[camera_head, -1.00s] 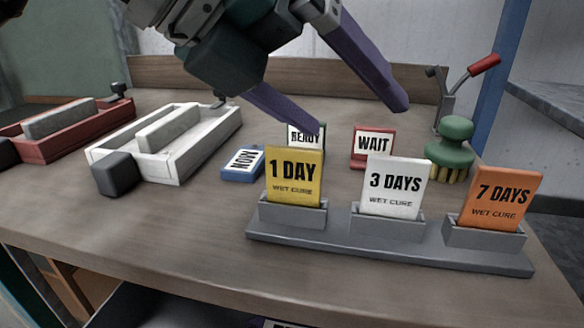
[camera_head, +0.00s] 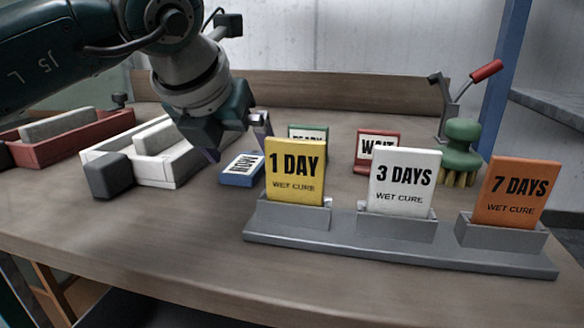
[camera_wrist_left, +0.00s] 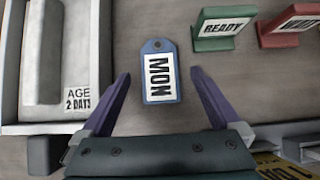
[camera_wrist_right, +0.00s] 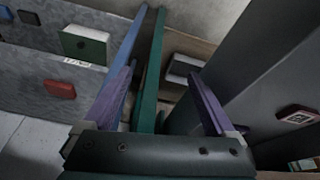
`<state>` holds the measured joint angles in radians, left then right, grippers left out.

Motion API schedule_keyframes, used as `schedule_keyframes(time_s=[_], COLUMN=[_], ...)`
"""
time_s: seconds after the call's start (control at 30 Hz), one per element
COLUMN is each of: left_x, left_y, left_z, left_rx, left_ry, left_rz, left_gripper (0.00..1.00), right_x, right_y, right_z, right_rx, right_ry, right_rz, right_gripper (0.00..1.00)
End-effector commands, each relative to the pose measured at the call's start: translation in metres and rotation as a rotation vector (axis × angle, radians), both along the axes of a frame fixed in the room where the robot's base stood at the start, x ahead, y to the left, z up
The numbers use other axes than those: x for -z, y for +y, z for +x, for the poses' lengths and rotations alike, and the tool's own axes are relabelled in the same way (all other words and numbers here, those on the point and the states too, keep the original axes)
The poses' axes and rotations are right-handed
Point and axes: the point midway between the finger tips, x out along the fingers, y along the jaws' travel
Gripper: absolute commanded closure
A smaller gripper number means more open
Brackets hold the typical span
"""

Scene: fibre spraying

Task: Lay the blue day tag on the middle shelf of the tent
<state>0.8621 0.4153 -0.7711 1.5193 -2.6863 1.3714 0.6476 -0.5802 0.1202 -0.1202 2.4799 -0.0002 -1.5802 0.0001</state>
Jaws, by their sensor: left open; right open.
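The blue day tag (camera_head: 242,169), marked MON, lies flat on the wooden bench between the white mould and the yellow 1 DAY card. In the left wrist view the tag (camera_wrist_left: 159,72) lies ahead of and between the spread fingers, with its holed end away from me. My left gripper (camera_head: 238,140) is open and empty just above and behind the tag; it also shows in the left wrist view (camera_wrist_left: 158,92). My right gripper (camera_wrist_right: 163,85) is open and empty, away from the bench, with blue and green upright bars beyond its fingers. I cannot make out the tent's middle shelf.
A grey rack (camera_head: 400,255) holds the 1 DAY card (camera_head: 295,172), 3 DAYS card (camera_head: 403,180) and 7 DAYS card (camera_head: 509,192). Behind are the green READY sign (camera_head: 309,132), red WAIT sign (camera_head: 378,146) and green brush (camera_head: 462,150). A white mould (camera_head: 105,154) stands left.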

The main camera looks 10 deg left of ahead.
Motion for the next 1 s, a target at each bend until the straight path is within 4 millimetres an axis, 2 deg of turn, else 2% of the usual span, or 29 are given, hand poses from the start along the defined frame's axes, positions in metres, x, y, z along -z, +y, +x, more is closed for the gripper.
schedule_keyframes(time_s=[0.1,0.37,1.0], left_x=[0.0076,0.0079,0.0078], left_y=[-0.0003,-0.0002,0.0000], left_z=[0.0057,0.0065,0.0064], left_rx=[-0.001,0.001,0.000], left_ry=[0.000,-0.001,-0.001], left_rz=[0.001,0.001,0.000], left_gripper=[0.03,0.05,0.77], right_x=[0.0023,0.0021,0.0021], right_y=[0.0000,0.0000,0.0000], right_z=[-0.0001,-0.0003,-0.0002], right_rx=[0.000,0.000,0.000], right_ry=[0.000,0.001,0.000], right_rz=[0.000,0.000,0.000], right_gripper=[0.09,0.09,0.09])
